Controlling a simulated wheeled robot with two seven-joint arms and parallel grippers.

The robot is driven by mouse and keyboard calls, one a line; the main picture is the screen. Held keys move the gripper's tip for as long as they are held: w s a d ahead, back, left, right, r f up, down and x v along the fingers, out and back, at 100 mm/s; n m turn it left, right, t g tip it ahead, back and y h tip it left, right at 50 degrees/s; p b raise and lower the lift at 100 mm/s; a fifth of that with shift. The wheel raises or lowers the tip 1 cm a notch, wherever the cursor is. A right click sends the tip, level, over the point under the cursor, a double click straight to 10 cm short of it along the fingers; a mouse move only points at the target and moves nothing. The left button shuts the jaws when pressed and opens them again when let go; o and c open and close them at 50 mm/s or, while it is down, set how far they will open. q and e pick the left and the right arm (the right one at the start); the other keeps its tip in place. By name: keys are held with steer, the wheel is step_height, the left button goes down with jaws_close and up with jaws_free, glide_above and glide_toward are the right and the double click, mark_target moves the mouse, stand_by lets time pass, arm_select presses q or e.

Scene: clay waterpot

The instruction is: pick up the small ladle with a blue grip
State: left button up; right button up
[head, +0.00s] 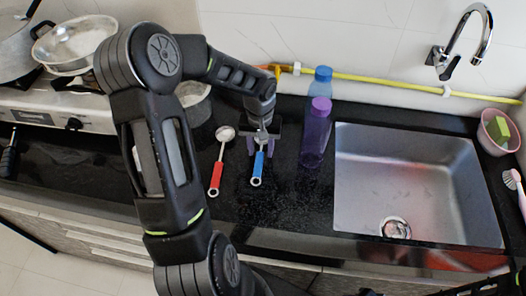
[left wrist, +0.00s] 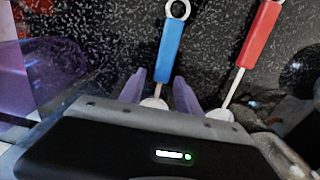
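The small ladle with a blue grip (head: 257,168) lies on the dark counter, its grip toward me. In the left wrist view its blue grip (left wrist: 171,50) points away, and its metal shaft runs back between my fingers. My left gripper (head: 262,142) is over the ladle's head end. In the left wrist view the purple fingers of the left gripper (left wrist: 159,82) are apart, one on each side of the shaft, with a gap visible. The ladle's bowl is partly hidden by the gripper.
A similar ladle with a red grip (head: 215,178) lies close on the left. Purple (head: 315,132) and blue (head: 321,80) bottles stand to the right, before the sink (head: 410,160). A stove with a pan (head: 75,45) is at the left. The counter in front is clear.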

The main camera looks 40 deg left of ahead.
mark_target(261, 152)
arm_select(q)
jaws_close()
stand_by(0.5)
step_height(261, 152, up, 10)
steer(key=b, duration=0.1)
stand_by(0.4)
stand_by(0.5)
